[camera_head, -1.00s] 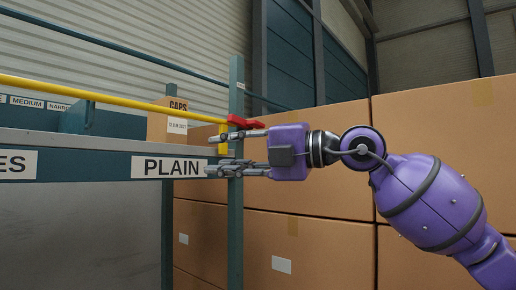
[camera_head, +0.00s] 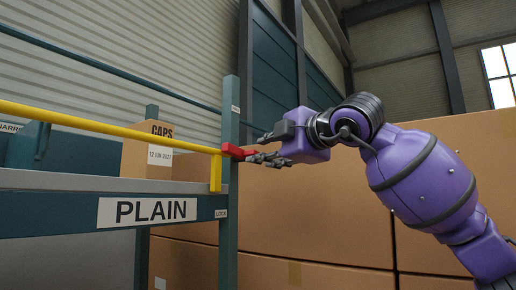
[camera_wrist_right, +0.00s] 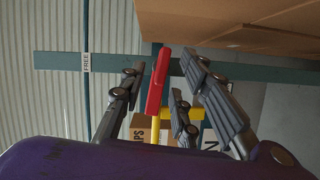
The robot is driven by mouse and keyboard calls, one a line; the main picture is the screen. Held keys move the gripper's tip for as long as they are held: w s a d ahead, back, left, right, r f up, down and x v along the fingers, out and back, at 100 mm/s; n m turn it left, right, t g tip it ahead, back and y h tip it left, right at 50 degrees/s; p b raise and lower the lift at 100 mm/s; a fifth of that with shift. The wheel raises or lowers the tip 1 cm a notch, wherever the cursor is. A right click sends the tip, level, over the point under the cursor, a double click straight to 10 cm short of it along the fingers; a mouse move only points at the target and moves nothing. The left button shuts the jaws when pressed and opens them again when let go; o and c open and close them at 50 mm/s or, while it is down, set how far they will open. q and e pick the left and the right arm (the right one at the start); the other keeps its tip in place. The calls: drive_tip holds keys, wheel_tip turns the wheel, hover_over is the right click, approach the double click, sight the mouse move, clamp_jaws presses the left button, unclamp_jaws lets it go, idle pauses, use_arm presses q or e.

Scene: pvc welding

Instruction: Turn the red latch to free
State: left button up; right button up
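The red latch (camera_head: 236,151) sits at the right end of the yellow bar (camera_head: 110,126), at the teal post (camera_head: 229,190), and points right, roughly level. My right gripper (camera_head: 259,148) is at the latch's free end, its fingers apart. In the right wrist view the red latch (camera_wrist_right: 157,82) stands in the gap between the open fingers (camera_wrist_right: 160,72); I cannot tell whether any finger touches it. A FREE label (camera_wrist_right: 86,62) is on the post there. A LOCK label (camera_head: 221,213) is below the latch in the head view. My left gripper is not in view.
The shelf beam carries a PLAIN sign (camera_head: 147,211). A CAPS carton (camera_head: 147,148) stands behind the yellow bar. Large cardboard boxes (camera_head: 320,215) are stacked behind my right arm. Space above the latch, right of the post, looks clear.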

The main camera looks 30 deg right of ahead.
sight(257, 152)
drive_tip(key=w, duration=0.4)
drive_tip(key=shift+f+p, duration=0.1)
drive_tip(key=shift+p, duration=0.25)
drive_tip(key=shift+w, duration=0.15)
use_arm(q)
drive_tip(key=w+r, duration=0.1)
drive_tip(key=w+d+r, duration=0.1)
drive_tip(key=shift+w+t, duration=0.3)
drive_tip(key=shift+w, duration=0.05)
use_arm(e)
drive_tip(key=shift+f, duration=0.1)
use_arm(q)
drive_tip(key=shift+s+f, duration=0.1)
use_arm(e)
drive_tip(key=shift+w+f, duration=0.1)
clamp_jaws()
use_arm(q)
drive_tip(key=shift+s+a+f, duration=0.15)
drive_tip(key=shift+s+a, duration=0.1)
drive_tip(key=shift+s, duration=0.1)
